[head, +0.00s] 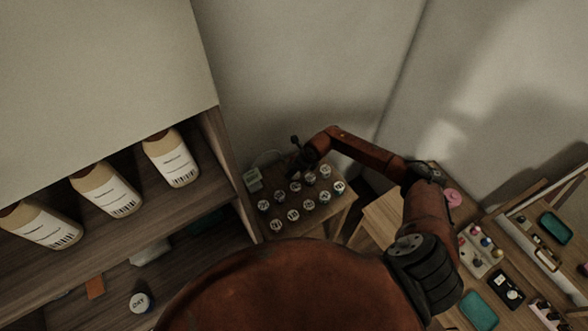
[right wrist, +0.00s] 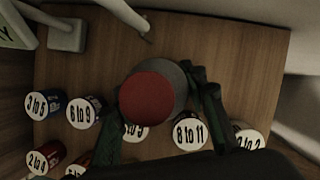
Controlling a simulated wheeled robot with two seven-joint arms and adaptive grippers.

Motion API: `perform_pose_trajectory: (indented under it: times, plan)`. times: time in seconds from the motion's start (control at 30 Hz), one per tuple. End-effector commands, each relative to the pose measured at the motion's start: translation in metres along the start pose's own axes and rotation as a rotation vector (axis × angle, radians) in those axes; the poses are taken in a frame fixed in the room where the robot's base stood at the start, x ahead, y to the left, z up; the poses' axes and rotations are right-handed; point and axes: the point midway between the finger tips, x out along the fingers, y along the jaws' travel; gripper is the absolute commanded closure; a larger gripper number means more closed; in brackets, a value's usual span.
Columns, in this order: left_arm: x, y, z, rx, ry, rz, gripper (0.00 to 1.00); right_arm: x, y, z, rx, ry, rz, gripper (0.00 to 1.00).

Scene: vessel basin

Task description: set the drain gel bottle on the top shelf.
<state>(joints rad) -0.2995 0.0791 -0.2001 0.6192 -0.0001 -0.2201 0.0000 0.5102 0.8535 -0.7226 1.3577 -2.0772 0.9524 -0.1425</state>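My right gripper (head: 304,163) is over the small wooden table, among labelled jars. In the right wrist view its two dark green fingers (right wrist: 160,112) stand apart. Between them is a round grey thing with a red top (right wrist: 147,98), seen from above; it shows no readable label, so I cannot tell whether it is the drain gel bottle. I cannot tell whether the fingers press on it. Three pale bottles with white labels (head: 107,190) stand in a row on the upper visible board of the wooden shelf unit (head: 150,222); their print is too small to read. My left gripper is not in view.
Several jars with number labels, such as "8 to 11" (right wrist: 189,133), crowd the small table (right wrist: 245,60). A lower shelf holds a round-topped jar (head: 140,301). At right, a desk has a teal tray (head: 479,311) and small items. Walls stand behind the table.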

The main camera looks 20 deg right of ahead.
Motion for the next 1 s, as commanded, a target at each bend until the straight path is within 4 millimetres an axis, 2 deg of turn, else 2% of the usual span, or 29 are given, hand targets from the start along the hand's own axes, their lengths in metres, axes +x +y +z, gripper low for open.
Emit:
perform_pose_trajectory:
  times: [0.27,0.63,0.77,1.0]
  plan:
    - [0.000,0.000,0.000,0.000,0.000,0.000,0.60,0.000,0.000,0.000,0.000,0.000,0.000,0.43]
    - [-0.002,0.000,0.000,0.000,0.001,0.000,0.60,-0.006,-0.001,0.002,-0.001,-0.001,-0.001,0.43]
    - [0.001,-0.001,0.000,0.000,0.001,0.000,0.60,-0.025,-0.001,0.001,-0.002,-0.002,-0.002,0.43]
    - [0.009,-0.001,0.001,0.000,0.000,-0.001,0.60,-0.076,-0.002,0.000,-0.003,-0.001,-0.003,0.43]
